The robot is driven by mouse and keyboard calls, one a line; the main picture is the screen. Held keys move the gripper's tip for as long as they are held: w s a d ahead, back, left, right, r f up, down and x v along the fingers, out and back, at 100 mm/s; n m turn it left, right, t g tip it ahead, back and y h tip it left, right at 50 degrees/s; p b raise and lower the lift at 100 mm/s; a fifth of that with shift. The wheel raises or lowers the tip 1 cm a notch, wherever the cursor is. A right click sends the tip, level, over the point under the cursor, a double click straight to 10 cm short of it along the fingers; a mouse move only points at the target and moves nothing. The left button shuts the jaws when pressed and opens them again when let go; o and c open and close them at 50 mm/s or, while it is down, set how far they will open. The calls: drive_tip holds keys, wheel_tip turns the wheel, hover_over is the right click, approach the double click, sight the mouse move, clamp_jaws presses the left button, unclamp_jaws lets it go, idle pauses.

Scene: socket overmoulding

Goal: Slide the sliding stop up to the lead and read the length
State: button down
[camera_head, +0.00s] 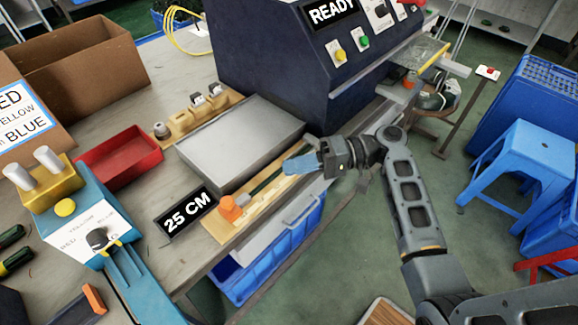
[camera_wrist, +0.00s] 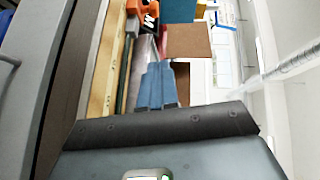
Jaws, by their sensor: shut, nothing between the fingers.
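A pale wooden measuring board (camera_head: 216,229) lies along the table's front edge. An orange block (camera_head: 230,208), which looks like the stop, stands at its near left end; it also shows at the top of the wrist view (camera_wrist: 134,7). A dark green strip (camera_head: 262,186) runs along the board from near the block toward my gripper; I cannot tell whether it is the lead or part of the board. My gripper (camera_head: 287,167) is shut and empty over the board's far right end, apart from the orange block. Its blue fingers (camera_wrist: 157,68) point along the board in the wrist view.
A black "25 CM" sign (camera_head: 187,212) stands left of the board. A grey metal plate (camera_head: 240,142) lies behind it, with a red tray (camera_head: 118,157) to the left. The dark machine (camera_head: 290,70) stands behind. A blue crate (camera_head: 262,268) is below the table edge.

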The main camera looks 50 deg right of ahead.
sight(233, 202)
drive_tip(key=p+x, duration=0.1)
drive_tip(key=x, duration=0.7)
drive_tip(key=shift+a, duration=0.15)
drive_tip(key=shift+s+a+f+p, duration=0.1)
drive_tip(key=shift+a+p, duration=0.15)
drive_tip(key=shift+a, duration=0.35)
drive_tip(key=shift+s+a+f+p, duration=0.15)
drive_tip(key=shift+a+p, duration=0.1)
drive_tip(key=shift+a, duration=0.35)
drive_tip(key=shift+a+f, duration=0.15)
drive_tip(key=shift+a, duration=0.55)
drive_tip(key=shift+s+a, duration=0.1)
drive_tip(key=shift+a, duration=1.85)
